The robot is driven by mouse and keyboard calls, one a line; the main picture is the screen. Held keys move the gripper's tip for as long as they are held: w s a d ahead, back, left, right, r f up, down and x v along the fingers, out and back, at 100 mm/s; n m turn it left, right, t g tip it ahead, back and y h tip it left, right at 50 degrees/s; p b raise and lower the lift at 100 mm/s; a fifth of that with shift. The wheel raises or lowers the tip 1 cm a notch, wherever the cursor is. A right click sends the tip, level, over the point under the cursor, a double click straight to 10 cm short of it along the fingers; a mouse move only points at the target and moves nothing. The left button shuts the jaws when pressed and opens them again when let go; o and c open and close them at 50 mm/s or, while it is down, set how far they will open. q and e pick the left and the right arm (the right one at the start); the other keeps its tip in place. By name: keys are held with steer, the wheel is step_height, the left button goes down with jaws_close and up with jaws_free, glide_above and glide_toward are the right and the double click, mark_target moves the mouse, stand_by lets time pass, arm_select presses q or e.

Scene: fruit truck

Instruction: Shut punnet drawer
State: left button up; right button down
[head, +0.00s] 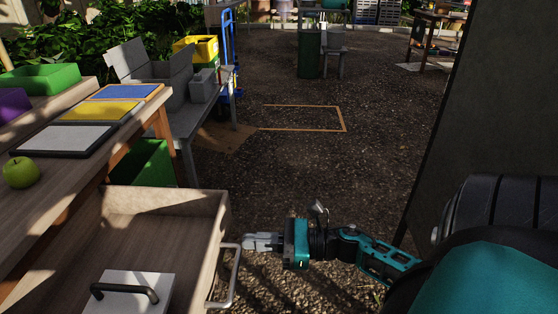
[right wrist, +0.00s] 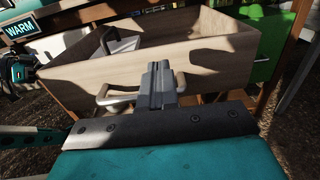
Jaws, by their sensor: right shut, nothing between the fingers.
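The punnet drawer (head: 165,202) is a pale wooden box, pulled well out from under the wooden table at the lower left of the head view. It also shows across the right wrist view (right wrist: 215,66). Its metal bar handle (head: 235,275) is on the front panel. My right gripper (head: 248,242) is shut and empty, with its fingertips at the handle's far end in the head view. In the right wrist view the fingers (right wrist: 155,75) overlap the handle and front panel; I cannot tell whether they touch.
A white lid-like piece (head: 135,285) with a dark handle lies in the drawer. The table holds a green apple (head: 20,172) and coloured boards (head: 100,111). A green crate (head: 142,165) stands beyond the drawer. A dark panel (head: 490,110) rises at right. Open gravel lies between.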

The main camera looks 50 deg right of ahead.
mark_target(214, 239)
arm_select(q)
steer(key=shift+d+f, duration=0.1)
steer(key=shift+f, duration=0.1)
arm_select(e)
steer(key=x, duration=0.5)
steer(key=shift+w+a, duration=0.2)
steer(key=shift+w, duration=0.1)
steer(key=shift+a, duration=0.1)
